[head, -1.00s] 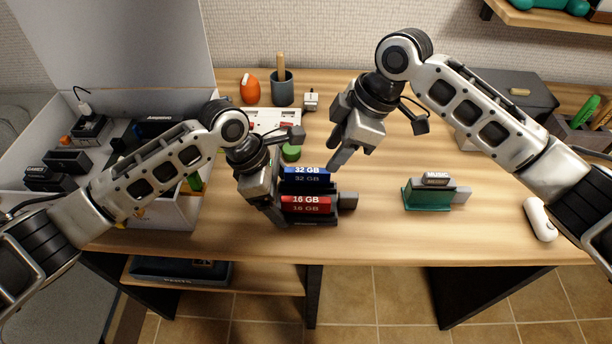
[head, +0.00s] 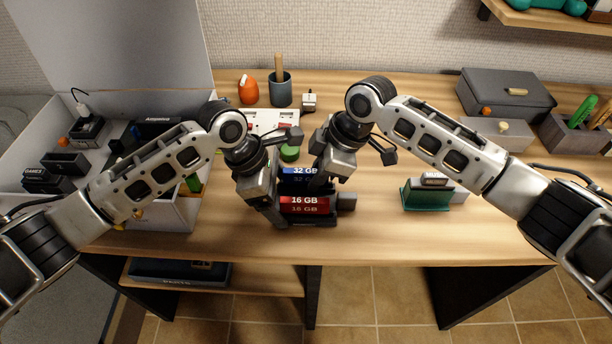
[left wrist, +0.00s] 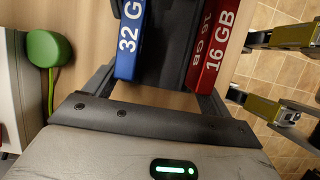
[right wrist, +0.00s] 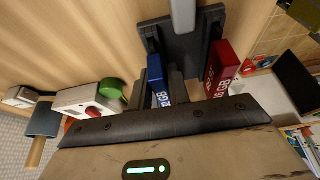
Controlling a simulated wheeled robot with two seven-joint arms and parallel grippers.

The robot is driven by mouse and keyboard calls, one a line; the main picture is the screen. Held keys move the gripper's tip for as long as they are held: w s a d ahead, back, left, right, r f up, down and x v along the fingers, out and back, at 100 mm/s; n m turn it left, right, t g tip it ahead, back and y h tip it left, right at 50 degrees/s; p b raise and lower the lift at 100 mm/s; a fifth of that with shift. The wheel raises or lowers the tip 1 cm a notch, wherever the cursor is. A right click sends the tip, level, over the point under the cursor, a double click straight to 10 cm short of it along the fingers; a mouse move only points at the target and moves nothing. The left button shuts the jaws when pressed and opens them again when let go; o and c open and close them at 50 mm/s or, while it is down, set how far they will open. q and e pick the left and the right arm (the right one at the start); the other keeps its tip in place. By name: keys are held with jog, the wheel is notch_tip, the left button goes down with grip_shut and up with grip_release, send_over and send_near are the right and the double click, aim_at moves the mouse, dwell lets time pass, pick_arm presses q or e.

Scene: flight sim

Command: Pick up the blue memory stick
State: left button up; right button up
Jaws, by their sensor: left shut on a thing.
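The blue memory stick (head: 298,171), marked 32 GB, stands in the back slot of a dark rack (head: 347,201). It also shows in the left wrist view (left wrist: 130,40). My right gripper (head: 319,186) is open and lowered at the rack, with its fingers on either side of the blue stick (right wrist: 155,68) in the right wrist view. Contact cannot be made out. My left gripper (head: 277,208) is shut on the left end of the rack. A red memory stick (head: 304,206), marked 16 GB, stands in the front slot.
A green stand (head: 427,197) with a grey MUSIC stick is to the right. A green round object (head: 290,153), a white board (head: 262,122) and a dark cup (head: 281,92) are behind the rack. An open white box (head: 165,213) is left. The front right tabletop is clear.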

grip_shut()
jog(key=shift+r, duration=0.2)
jog(key=shift+r, duration=0.35)
jog(key=d, duration=0.5)
jog(key=d+r, duration=0.1)
jog(key=d, duration=0.2)
jog(key=shift+r, duration=0.1)
notch_tip(320, 180, up, 13)
